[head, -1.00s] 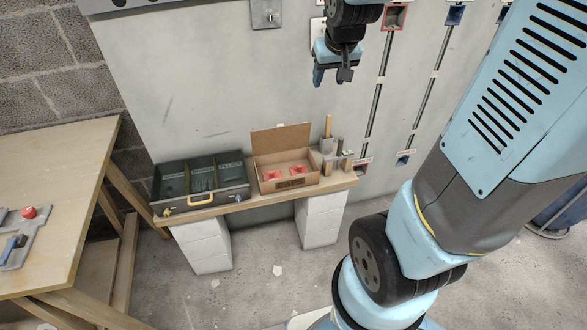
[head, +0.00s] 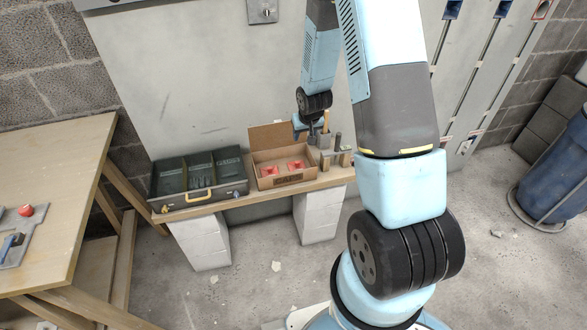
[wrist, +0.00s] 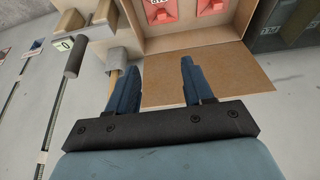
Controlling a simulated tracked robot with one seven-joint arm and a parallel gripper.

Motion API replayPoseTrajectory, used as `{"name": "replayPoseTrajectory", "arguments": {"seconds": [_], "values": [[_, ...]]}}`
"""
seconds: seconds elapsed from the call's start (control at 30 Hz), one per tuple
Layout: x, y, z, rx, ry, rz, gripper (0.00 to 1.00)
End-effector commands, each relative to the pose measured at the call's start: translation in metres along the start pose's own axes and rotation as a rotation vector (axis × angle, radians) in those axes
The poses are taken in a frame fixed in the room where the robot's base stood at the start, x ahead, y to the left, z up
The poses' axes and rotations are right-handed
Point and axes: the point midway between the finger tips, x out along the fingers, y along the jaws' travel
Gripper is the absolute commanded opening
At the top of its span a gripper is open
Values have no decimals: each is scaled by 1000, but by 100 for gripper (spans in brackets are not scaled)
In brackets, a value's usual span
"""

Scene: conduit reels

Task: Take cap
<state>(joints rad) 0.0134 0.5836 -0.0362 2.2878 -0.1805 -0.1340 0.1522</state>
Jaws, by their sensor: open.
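Two red cap-like pieces lie in the open cardboard box, one on the left (head: 270,171) and one on the right (head: 296,165). They also show at the top of the wrist view, one (wrist: 163,10) and the other (wrist: 212,6) partly cut off. The cardboard box (head: 290,180) stands on the bench with its lid (head: 279,136) raised at the back. My gripper (wrist: 161,66) is open and empty, its blue fingers spread above the lid side of the box, apart from the red pieces. In the head view my gripper (head: 308,130) is small and partly hidden near the box's back right corner.
A dark toolbox (head: 200,180) with compartments and a yellow handle stands left of the box. Upright tools in a holder (head: 335,155) stand close on its right. A wooden table (head: 50,190) at the left carries a red round thing (head: 26,210). A blue barrel (head: 555,180) stands far right.

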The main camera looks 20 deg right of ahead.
Motion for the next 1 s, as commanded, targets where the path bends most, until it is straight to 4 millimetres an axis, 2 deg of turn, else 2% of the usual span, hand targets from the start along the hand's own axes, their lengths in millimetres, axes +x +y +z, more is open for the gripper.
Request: {"name": "replayPoseTrajectory", "arguments": {"seconds": [0.03,0.13,0.47,0.8,1.0], "values": [[14,-1,7,-2,-8,-3,51],[33,-1,14,-3,-10,-7,51],[64,-3,22,-6,-12,-12,51],[111,-4,22,-5,-12,-11,51],[131,-4,22,-6,-10,-11,51]]}}
